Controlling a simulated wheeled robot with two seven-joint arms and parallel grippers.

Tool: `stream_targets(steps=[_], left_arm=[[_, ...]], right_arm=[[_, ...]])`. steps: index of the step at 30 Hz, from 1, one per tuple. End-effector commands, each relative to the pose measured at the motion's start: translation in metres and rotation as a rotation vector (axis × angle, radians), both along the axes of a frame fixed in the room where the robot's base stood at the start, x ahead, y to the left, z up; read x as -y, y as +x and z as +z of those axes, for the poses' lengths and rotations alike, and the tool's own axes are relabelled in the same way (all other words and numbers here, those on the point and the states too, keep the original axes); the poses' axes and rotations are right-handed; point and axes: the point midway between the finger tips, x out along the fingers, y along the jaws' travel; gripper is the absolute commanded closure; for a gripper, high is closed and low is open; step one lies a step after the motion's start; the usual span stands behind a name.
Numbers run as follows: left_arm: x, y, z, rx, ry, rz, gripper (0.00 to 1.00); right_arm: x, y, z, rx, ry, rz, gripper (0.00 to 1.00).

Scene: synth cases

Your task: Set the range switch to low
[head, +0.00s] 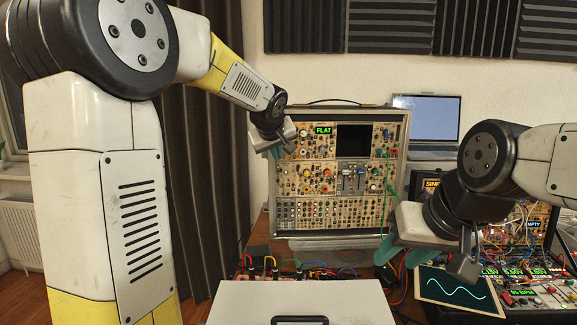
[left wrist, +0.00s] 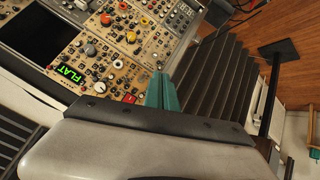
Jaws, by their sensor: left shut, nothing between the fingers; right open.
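The beige synth case (head: 345,204) stands upright at the back of the table, full of knobs, small switches and jacks. Its green display (head: 323,130) reads FLAT at the upper left; in the left wrist view the display (left wrist: 70,74) appears turned on its side. I cannot tell which small control is the range switch. My left gripper (head: 278,152) is at the case's upper left edge and hides part of it. In the left wrist view its teal fingers (left wrist: 162,92) are together, empty, beside the panel's edge. My right gripper (head: 400,254) is open and empty, above the cables at the right.
A laptop (head: 425,122) stands behind. A pale lidded case (head: 300,300) lies in front. A dark curtain (head: 205,200) hangs at the left.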

Motion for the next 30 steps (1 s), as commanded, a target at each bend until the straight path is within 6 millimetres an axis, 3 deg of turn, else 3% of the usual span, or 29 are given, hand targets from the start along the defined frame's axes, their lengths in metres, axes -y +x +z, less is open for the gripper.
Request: stream_targets(steps=[4, 17, 30], left_arm=[[0.008, 0.013, 0.002, 0.02, -0.001, 0.01, 1.0], [0.008, 0.017, -0.001, 0.022, -0.001, 0.012, 1.0], [0.006, 0.072, -0.048, 0.019, -0.001, 0.015, 1.0]], right_arm=[[0.0, 0.0, 0.0, 0.0, 0.0, 0.0, 0.58], [0.0, 0.0, 0.0, 0.0, 0.0, 0.0, 0.58], [0.0, 0.0, 0.0, 0.0, 0.0, 0.0, 0.58]])
